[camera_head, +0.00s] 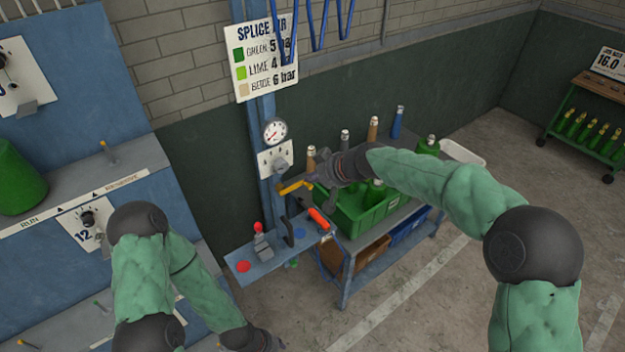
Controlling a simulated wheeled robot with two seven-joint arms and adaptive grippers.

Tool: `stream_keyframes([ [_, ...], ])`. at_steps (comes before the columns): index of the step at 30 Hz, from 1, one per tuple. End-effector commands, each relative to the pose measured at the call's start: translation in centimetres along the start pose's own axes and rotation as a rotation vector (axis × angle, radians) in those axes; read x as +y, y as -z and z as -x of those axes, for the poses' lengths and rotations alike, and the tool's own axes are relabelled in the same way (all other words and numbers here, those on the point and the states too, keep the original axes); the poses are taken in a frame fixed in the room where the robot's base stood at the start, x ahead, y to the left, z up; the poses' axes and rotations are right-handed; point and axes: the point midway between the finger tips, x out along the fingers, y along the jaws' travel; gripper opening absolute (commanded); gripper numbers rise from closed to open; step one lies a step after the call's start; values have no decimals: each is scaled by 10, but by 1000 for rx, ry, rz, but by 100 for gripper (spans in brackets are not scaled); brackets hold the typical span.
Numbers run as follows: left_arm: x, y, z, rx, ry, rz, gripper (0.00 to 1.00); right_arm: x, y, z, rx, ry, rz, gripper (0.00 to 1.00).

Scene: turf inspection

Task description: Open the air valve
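The air valve's yellow lever (294,187) shows on the blue post, below a round pressure gauge (275,132) and a white plate with a grey knob (280,163). The lever lies roughly sideways, its right end close to my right gripper. My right gripper (318,182) is dark and reaches in from the right at the lever's right end. I cannot tell whether it touches the lever, and its finger opening is too small to read. My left gripper (268,343) is low at the bottom edge, away from the valve, its fingers not clear.
A blue shelf (247,274) below the valve carries a red-topped lever fixture (261,242) and an orange-handled tool (318,218). A green crate (352,222) with spools stands on a bench behind my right gripper. The floor to the right is open.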

Motion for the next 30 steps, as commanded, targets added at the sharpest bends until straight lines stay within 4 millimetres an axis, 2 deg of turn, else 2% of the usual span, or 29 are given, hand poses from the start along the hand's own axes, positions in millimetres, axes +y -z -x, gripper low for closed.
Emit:
stream_keyframes([
  [14,-9,1,-24,0,0,0,40,5,-6,-6,0,48,-51,0],
  [30,-33,4,-93,0,0,0,40,16,-23,-22,-1,233,-236,0],
])
